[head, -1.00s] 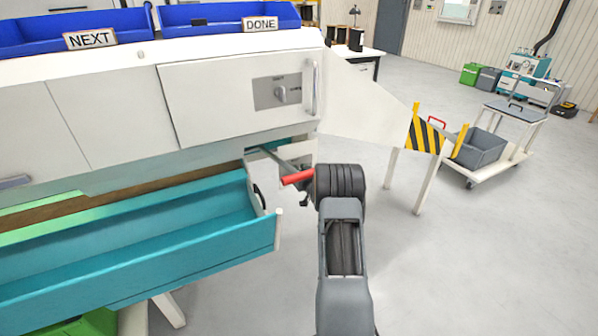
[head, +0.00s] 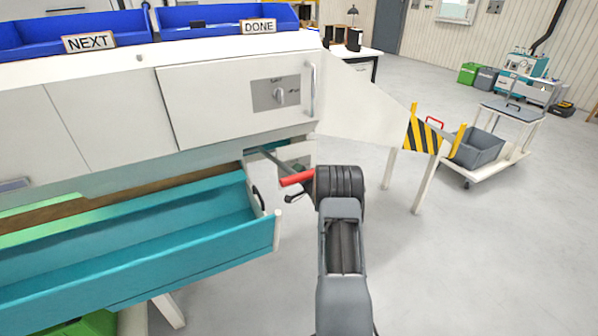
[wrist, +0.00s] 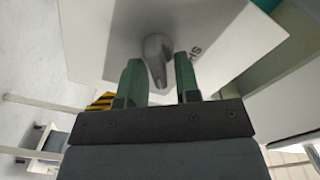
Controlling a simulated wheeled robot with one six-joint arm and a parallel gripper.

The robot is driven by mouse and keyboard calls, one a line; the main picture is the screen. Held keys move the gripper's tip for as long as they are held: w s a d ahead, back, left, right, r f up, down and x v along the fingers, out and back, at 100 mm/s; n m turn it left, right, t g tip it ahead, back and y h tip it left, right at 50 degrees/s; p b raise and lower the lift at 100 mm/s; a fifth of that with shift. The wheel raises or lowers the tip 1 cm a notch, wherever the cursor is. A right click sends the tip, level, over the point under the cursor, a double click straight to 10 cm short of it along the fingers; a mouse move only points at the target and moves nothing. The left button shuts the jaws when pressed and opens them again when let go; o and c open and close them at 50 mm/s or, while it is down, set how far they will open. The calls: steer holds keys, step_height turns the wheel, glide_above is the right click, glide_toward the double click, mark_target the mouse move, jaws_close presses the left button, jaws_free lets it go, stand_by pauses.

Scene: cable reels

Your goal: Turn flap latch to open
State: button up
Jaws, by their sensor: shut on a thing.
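In the wrist view, the grey latch knob (wrist: 156,47) sits on a pale plate (wrist: 100,40), with the letters "SH" showing beside it. My gripper (wrist: 158,66) has its two green fingers on either side of the knob and is shut on it. The knob's long end points down between the fingers. In the head view my arm covers most of the gripper, so the held knob cannot be made out there. A pale panel (head: 298,151) shows below the machine housing, behind a rod with a red handle (head: 297,179).
An open teal drawer (head: 150,250) lies left of my arm. A hazard-striped guard (head: 424,130) and a trolley (head: 480,150) stand right. The floor at lower right is clear.

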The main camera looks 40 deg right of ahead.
steer(key=m, duration=0.3)
steer(key=shift+f+m+p, duration=0.1)
steer(key=shift+m+p, duration=0.2)
steer(key=shift+p, duration=0.05)
steer(key=shift+d+f+m+p, duration=0.1)
steer(key=shift+m+p, duration=0.05)
steer(key=shift+m, duration=0.7)
steer(key=shift+f+m+p, duration=0.1)
steer(key=shift+m+p, duration=0.05)
steer(key=shift+m, duration=0.7)
steer(key=o, duration=0.6)
steer(key=s, duration=0.4)
steer(key=s+a+p, duration=0.1)
steer(key=s, duration=0.4)
steer(key=s+a, duration=0.1)
steer(key=s, duration=0.3)
steer(key=shift+s+p, duration=0.3)
steer(key=shift+s, duration=0.05)
